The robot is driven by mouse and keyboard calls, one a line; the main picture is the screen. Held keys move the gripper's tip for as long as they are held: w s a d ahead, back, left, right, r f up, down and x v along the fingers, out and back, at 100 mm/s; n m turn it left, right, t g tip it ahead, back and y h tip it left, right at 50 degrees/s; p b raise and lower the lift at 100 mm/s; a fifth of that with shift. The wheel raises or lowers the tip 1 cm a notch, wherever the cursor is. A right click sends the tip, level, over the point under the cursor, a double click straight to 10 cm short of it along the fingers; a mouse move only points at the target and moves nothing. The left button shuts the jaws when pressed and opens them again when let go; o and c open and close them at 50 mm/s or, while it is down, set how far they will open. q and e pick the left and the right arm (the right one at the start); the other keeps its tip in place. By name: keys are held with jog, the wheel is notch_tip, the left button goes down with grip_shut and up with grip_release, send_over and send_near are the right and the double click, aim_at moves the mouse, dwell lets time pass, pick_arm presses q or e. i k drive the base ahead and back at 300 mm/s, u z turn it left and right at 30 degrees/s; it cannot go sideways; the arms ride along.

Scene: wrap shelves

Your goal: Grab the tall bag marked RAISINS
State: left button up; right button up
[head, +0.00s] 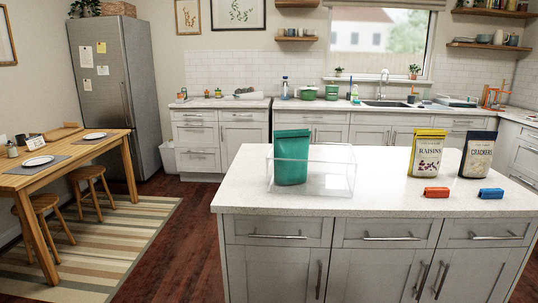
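The tall bag marked RAISINS (427,154) stands upright on the island's white countertop, right of centre. It is yellow with a white label panel. A dark bag marked CRACKERS (478,155) stands upright just to its right. A small red block-like item (436,192) lies on the counter in front of the raisins bag. Neither of my grippers shows in the head view.
A teal bag (291,150) stands in or behind a clear open box (330,176) on the island's left part. A blue block-like item (490,194) lies before the crackers bag. The countertop (385,195) between box and raisins bag is clear. A table (70,165) and stools stand left.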

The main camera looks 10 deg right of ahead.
aim_at(425, 157)
jog(key=z, duration=2.85)
jog(key=i, duration=3.75)
jog(key=u, duration=4.05)
jog(key=i, duration=0.2)
jog(key=u, duration=0.3)
